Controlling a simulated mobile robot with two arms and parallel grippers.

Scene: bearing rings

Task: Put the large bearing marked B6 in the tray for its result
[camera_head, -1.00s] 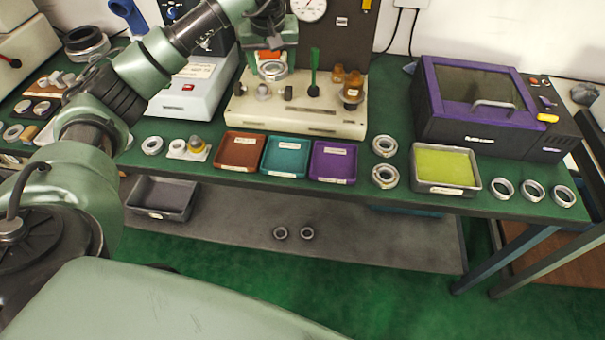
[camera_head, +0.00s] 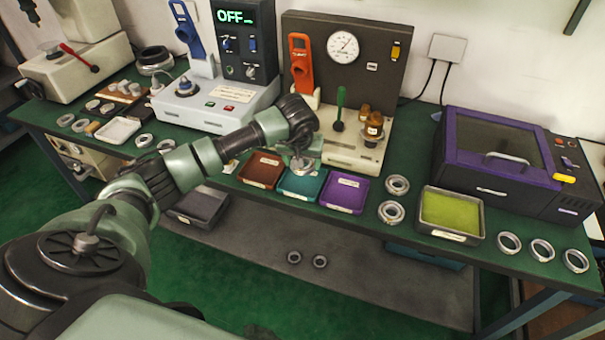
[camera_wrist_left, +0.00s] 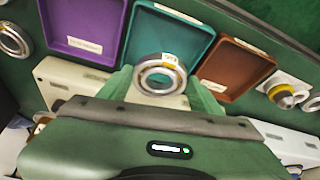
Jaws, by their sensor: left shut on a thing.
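My left gripper (camera_head: 303,160) is shut on a large bearing (camera_head: 301,166), a metal ring with a small tag. The bearing also shows in the left wrist view (camera_wrist_left: 150,90), between the green fingers; I cannot read its tag surely. It is held over the teal tray (camera_head: 289,189), near its back edge, and looks raised above it. The teal tray is also behind it in the left wrist view (camera_wrist_left: 150,40). The brown-red tray (camera_head: 260,170) is on its left and the purple tray (camera_head: 344,193) on its right. My right gripper is not in view.
Behind the trays stands a beige gauge fixture (camera_head: 350,155) with a dial (camera_head: 343,47) and a green lever. A metal tray with a yellow-green floor (camera_head: 450,210) and several rings lie to the right. A purple-black machine (camera_head: 500,160) stands behind them.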

